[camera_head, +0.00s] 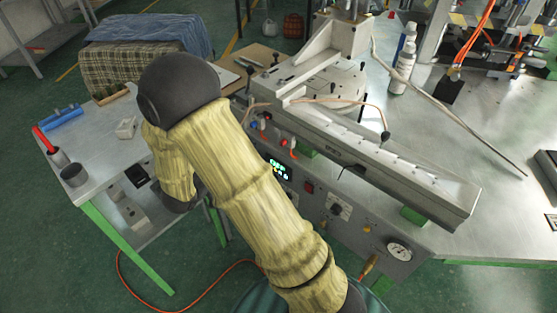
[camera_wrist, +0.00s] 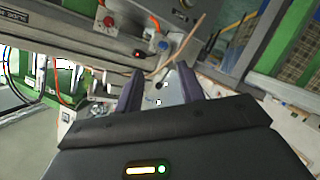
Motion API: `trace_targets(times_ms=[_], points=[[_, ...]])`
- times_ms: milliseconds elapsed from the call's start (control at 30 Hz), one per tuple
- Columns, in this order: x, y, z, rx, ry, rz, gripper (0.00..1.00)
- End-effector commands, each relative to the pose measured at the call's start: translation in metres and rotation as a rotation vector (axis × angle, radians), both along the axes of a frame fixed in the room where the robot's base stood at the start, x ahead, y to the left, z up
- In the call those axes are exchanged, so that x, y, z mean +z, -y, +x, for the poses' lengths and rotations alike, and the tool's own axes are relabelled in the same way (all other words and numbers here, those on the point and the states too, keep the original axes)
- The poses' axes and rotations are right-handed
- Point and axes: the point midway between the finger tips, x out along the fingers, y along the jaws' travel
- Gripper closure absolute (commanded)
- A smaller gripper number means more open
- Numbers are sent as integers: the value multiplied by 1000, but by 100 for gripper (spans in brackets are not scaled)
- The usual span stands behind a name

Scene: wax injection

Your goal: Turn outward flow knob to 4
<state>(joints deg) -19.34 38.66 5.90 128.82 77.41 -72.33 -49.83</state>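The machine's front panel (camera_head: 315,200) runs diagonally below the long grey rail. In the wrist view, a blue knob (camera_wrist: 163,46) and a red button (camera_wrist: 108,21) show on a grey panel beyond my fingers. My gripper (camera_wrist: 160,78) is open and empty, apart from the knobs. In the head view it is hidden by my arm.
A side table (camera_head: 90,150) at left holds a dark cup (camera_head: 74,175) and a blue item (camera_head: 62,117). A white bottle (camera_head: 402,65) stands on the metal bench at right. An orange hose (camera_head: 215,285) lies on the green floor.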

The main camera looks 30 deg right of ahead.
Motion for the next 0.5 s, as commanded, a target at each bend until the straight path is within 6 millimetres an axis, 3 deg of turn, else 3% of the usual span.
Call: trace_targets(times_ms=[33, 167, 300, 500], points=[[-27, 0, -9, -49, -21, -86, 61], [-45, 0, -35, -176, -83, -292, 61], [-49, -2, -54, -260, -133, -422, 61], [-46, -3, -58, -279, -144, -451, 61]])
